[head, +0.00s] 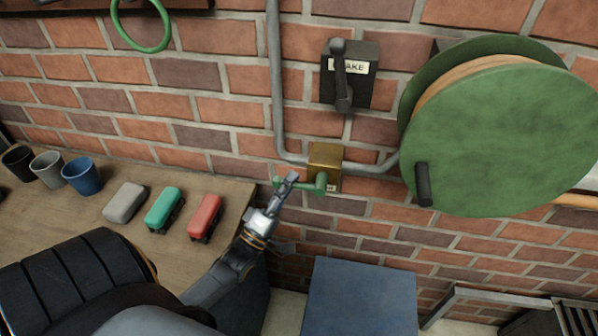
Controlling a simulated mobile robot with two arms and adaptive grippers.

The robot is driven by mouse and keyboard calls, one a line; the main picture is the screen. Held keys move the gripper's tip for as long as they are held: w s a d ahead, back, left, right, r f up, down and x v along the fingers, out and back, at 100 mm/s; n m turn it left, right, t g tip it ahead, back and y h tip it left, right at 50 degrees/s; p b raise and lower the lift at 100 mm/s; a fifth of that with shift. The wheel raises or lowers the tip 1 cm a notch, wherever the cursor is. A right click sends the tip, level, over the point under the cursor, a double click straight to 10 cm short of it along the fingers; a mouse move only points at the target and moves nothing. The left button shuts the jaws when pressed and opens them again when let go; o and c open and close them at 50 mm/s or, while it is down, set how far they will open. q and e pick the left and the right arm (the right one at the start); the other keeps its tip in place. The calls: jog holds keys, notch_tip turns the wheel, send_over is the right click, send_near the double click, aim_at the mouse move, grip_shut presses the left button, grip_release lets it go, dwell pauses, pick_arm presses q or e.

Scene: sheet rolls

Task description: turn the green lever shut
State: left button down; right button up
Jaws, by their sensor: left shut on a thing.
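The green lever (316,186) sticks out to the left from a brass valve box (325,160) on the brick wall. It lies about level in the picture, across the pipe's run. My left gripper (285,186) comes up from below and is shut on the lever near its left end. The fingers hide part of the lever. My right gripper is not in view.
A grey pipe (277,90) runs down the wall into the valve box. Above right is a black brake switch box (362,88), then a big green reel (500,135). A wooden bench (110,250) at left holds cups and small coloured blocks. A blue box top (360,295) stands below.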

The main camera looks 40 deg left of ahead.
pick_arm(q)
jog(key=shift+f, duration=0.15)
jog(key=c, duration=1.3)
grip_release()
notch_tip(320, 180, up, 10)
jog(key=shift+r, duration=0.1)
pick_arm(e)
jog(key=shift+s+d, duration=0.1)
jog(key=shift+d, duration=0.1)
pick_arm(q)
jog(key=shift+s, duration=0.1)
jog(key=s+a+p, duration=0.3)
jog(key=s, duration=1.2)
jog(key=shift+s+a+r+p, duration=0.15)
jog(key=shift+a+r+p, duration=0.05)
jog(key=shift+a+p, duration=0.2)
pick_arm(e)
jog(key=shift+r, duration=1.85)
